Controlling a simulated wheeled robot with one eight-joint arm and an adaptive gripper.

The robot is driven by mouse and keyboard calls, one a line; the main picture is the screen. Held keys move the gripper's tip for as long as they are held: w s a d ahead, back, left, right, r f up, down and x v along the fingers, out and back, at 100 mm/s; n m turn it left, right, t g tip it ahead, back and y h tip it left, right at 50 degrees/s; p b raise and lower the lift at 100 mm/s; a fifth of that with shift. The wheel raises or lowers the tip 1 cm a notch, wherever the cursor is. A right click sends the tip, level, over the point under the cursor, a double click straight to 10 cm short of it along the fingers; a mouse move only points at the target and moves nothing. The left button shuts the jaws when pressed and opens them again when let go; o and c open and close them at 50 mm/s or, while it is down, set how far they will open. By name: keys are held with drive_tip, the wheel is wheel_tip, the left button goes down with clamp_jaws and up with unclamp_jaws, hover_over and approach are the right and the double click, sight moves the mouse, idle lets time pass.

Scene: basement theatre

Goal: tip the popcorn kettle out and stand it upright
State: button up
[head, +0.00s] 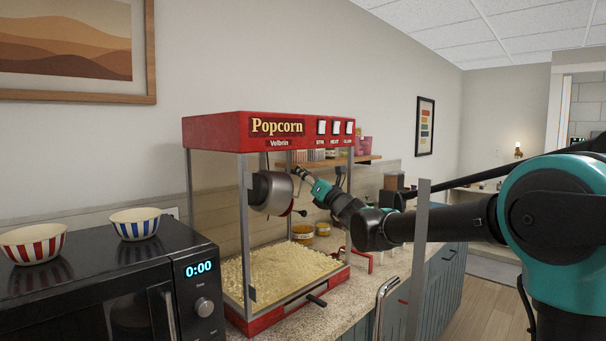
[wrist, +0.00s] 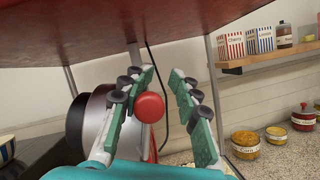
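The steel popcorn kettle (head: 272,190) hangs inside the red popcorn machine (head: 215,130). It appears tipped on its side, its dark end facing left; I cannot tell the exact angle. In the wrist view the kettle (wrist: 96,125) is partly hidden behind my left finger. A round red knob (wrist: 150,107) shows between my fingers, nearer the left one, with a clear gap to the right one. My gripper (wrist: 162,78) is open and holds nothing. In the head view my gripper (head: 304,178) is just right of the kettle. Popcorn (head: 278,270) covers the machine's floor.
The machine's posts and red top surround the kettle closely. A black microwave (head: 100,285) with two striped bowls (head: 136,223) stands at left. Behind are a shelf (wrist: 270,64) with boxes and jars, and jars (wrist: 246,144) on the counter. A metal upright (head: 418,255) stands near my arm.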

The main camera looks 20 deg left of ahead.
drive_tip(key=shift+o, duration=0.4)
drive_tip(key=shift+d, duration=0.1)
drive_tip(key=v, duration=1.1)
drive_tip(key=shift+s+d+f, duration=0.15)
drive_tip(key=shift+s+d, duration=0.05)
drive_tip(key=shift+s, duration=0.1)
